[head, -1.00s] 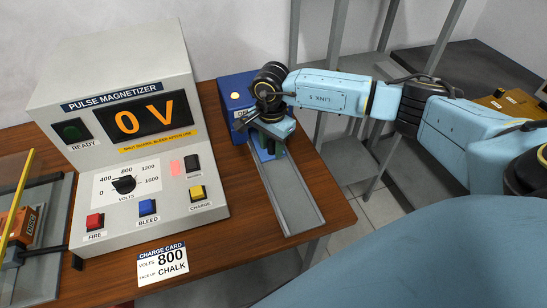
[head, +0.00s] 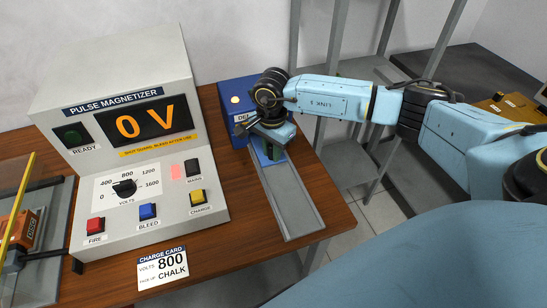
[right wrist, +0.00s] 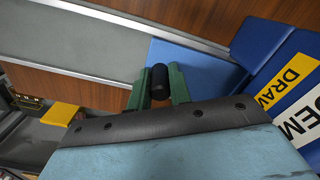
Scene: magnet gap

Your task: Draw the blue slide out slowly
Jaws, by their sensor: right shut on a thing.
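The blue slide (head: 259,151) lies in a grey channel (head: 291,205) in front of a blue box (head: 234,92) at the back of the table. In the right wrist view the slide (right wrist: 190,66) is a flat blue plate with a black upright knob (right wrist: 160,78), and part of it reaches toward the box (right wrist: 262,42). My right gripper (head: 274,155) is over the slide, its green fingers (right wrist: 158,92) shut on the knob from both sides. The gripper hides part of the slide in the head view. My left gripper is not in view.
The pulse magnetizer (head: 133,135) stands left of the channel and reads 0 V. A charge card (head: 162,264) lies at the table's front. A clear-sided fixture (head: 30,225) with an orange part is at far left. The front of the channel is empty.

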